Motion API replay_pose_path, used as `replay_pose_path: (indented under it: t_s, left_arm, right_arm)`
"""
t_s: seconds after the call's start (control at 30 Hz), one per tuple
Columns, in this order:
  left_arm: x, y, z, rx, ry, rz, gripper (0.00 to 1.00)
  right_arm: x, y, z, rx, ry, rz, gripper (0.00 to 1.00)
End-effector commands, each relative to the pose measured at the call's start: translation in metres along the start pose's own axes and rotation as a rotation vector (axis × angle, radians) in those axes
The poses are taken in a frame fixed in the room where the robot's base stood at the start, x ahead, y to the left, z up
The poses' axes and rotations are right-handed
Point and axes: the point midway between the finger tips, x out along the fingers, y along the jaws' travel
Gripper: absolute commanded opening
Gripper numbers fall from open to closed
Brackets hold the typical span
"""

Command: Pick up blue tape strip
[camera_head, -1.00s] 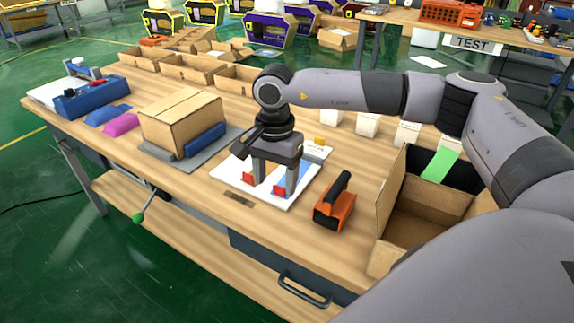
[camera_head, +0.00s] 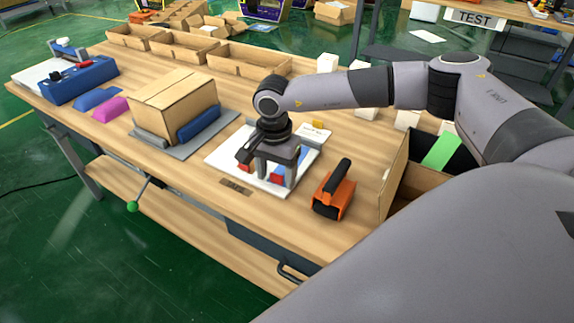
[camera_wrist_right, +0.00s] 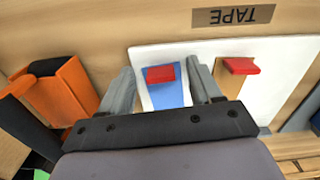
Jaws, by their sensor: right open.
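The blue tape strip (camera_wrist_right: 168,99) has a red tab (camera_wrist_right: 160,73) at one end and lies on a white board (camera_wrist_right: 145,60). In the right wrist view it lies between the two fingers of my right gripper (camera_wrist_right: 163,88), with a gap on each side. The right gripper is open and holds nothing. In the head view the right gripper (camera_head: 275,178) points down over the white board (camera_head: 218,159), its fingers partly hiding the strips. A second, brownish strip (camera_wrist_right: 235,90) with a red tab (camera_wrist_right: 240,66) lies beside the blue one. My left gripper is not in view.
An orange tape dispenser (camera_head: 335,192) stands right of the board. A closed cardboard box (camera_head: 172,100) on a grey mat is to its left. An open carton (camera_head: 395,178) stands at the right. A TAPE label (camera_wrist_right: 234,15) lies by the board's edge.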

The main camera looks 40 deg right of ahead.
Motion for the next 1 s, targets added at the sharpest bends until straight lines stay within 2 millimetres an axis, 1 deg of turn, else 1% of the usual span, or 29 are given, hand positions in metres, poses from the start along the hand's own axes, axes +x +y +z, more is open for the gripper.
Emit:
replay_pose_path:
  t_s: [0.17,0.2,0.27,0.3,0.37,0.4,0.67,0.77,0.87,1.0]
  left_arm:
    - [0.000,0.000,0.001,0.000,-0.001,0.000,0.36]
    - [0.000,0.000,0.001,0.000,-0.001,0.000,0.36]
    - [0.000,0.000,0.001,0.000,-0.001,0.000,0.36]
    - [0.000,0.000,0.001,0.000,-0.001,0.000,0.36]
    - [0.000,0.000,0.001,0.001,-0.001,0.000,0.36]
    - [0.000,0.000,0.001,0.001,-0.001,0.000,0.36]
    - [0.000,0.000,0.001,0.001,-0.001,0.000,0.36]
    - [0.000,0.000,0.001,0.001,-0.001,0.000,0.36]
    - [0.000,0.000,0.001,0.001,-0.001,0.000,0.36]
    - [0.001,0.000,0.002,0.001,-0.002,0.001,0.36]
  right_arm:
    - [0.001,0.000,0.000,0.000,0.000,0.000,0.64]
    - [0.001,0.000,0.000,0.000,0.000,0.000,0.61]
    - [0.000,0.000,0.000,0.000,0.000,0.000,0.41]
    - [0.000,0.000,0.000,0.000,0.000,0.000,0.28]
    - [0.000,0.000,0.000,0.000,0.000,0.000,0.09]
    - [0.000,0.000,0.000,0.000,0.001,0.000,0.05]
    - [0.000,0.000,0.000,0.000,0.001,-0.001,0.04]
    - [-0.003,-0.001,0.000,0.000,0.001,-0.002,0.04]
    - [-0.011,-0.001,-0.001,0.000,0.001,-0.002,0.04]
    - [-0.031,-0.001,0.000,-0.001,0.001,-0.005,0.04]
